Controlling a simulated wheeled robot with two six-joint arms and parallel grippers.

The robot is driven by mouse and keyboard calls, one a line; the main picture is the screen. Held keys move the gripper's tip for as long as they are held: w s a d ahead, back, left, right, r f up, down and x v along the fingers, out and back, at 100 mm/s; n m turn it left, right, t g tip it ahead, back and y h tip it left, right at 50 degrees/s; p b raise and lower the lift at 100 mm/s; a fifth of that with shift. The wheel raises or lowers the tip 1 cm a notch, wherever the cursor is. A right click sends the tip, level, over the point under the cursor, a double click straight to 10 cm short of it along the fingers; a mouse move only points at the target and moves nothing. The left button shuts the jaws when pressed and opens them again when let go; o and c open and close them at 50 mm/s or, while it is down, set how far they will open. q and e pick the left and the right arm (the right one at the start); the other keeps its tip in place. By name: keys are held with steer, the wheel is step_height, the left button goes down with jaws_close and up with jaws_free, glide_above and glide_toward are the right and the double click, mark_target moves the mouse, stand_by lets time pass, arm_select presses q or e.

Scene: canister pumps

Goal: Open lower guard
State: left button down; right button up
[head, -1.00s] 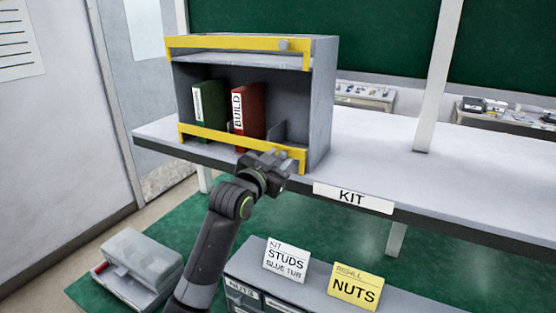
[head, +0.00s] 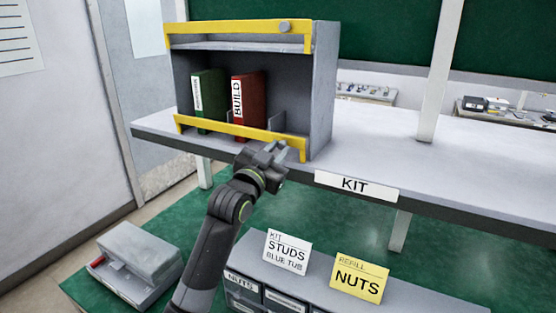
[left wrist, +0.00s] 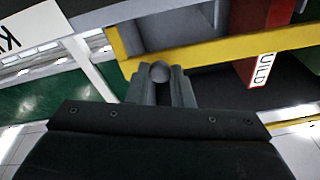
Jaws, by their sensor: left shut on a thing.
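The lower guard (head: 225,131) is a yellow bar across the bottom front of the grey cabinet; in the left wrist view it is the yellow strip (left wrist: 235,48). My left gripper (head: 279,151) is at the guard's right end, in front of the cabinet. In the left wrist view its fingers (left wrist: 161,88) are shut on a round grey knob (left wrist: 160,72) in front of the yellow bar. In the head view the gripper hides this knob. The guard seems to stand slightly out from the cabinet. My right gripper is not in view.
A yellow upper guard (head: 220,27) with a grey knob (head: 284,27) crosses the cabinet top. A green binder (head: 208,100) and a red binder (head: 250,100) stand inside. The counter (head: 440,170) is clear to the right. Bins with STUDS and NUTS cards (head: 358,278) are below.

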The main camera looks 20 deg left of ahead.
arm_select(q)
steer(key=shift+s+a+f+t+h+b, duration=0.15)
steer(key=shift+f+t+b, duration=0.55)
steer(key=shift+b, duration=0.85)
steer(key=shift+s+d+f+t+h+b, duration=0.1)
steer(key=shift+s+f+t+h+b, duration=0.15)
steer(key=shift+t+b, duration=1)
steer(key=shift+s+a+f+t+h+b, duration=0.15)
steer(key=shift+f+t+b, duration=0.4)
steer(key=shift+b, duration=1.3)
steer(key=shift+d, duration=0.1)
steer(key=c, duration=1.3)
jaws_free()
steer(key=shift+o, duration=0.2)
steer(key=shift+s, duration=0.1)
steer(key=b+v, duration=0.5)
steer(key=v, duration=1.2)
